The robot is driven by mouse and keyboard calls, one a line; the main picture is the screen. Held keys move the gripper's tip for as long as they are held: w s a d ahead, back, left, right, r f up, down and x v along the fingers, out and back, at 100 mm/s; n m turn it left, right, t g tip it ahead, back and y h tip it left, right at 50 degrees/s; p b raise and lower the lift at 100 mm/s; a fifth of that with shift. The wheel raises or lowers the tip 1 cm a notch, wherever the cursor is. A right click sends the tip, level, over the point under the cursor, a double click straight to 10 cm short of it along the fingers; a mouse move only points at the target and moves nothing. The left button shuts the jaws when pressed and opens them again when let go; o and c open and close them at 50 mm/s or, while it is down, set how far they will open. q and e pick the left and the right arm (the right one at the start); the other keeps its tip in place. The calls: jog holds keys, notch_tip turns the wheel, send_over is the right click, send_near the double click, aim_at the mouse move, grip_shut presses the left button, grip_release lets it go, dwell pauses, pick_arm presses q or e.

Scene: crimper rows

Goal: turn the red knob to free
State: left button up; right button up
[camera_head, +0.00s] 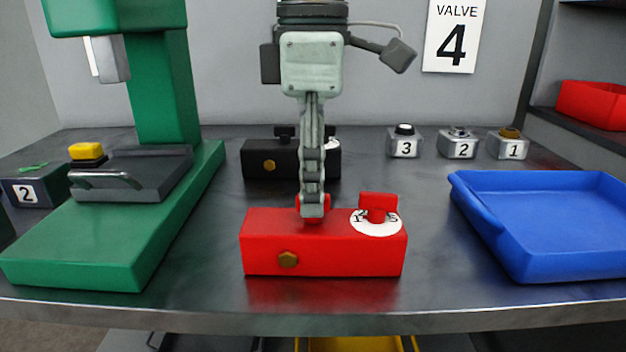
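A red knob (378,205) stands on a white dial (377,228) at the block's right end; the dial's letters are partly hidden. A second red piece (326,203) stands on the block's left part. My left gripper (313,207) points straight down, its tips in front of or around this second piece. I see its fingers edge-on, so the gap between them is hidden. My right gripper is out of view.
A black block (255,158) with a similar dial stands behind. A green press (90,245) is at left, a blue tray (555,225) at right. Several numbered silver boxes (460,145) stand at the back right. A "VALVE 4" sign (454,36) hangs on the wall.

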pick_arm(q)
jog(key=shift+f, duration=0.1)
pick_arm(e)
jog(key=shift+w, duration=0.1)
pick_arm(q)
grip_shut()
jog(key=shift+n, duration=0.3)
jog(key=shift+f+b, duration=0.1)
jog(key=shift+b, duration=0.25)
jog(key=n+b, duration=0.4)
jog(key=n, duration=0.6)
jog(key=shift+n+b, duration=0.3)
jog(key=shift+b, duration=0.05)
jog(key=n+b, duration=0.1)
jog(key=n, duration=0.4)
jog(key=shift+b, duration=0.4)
jog(key=shift+n, duration=1)
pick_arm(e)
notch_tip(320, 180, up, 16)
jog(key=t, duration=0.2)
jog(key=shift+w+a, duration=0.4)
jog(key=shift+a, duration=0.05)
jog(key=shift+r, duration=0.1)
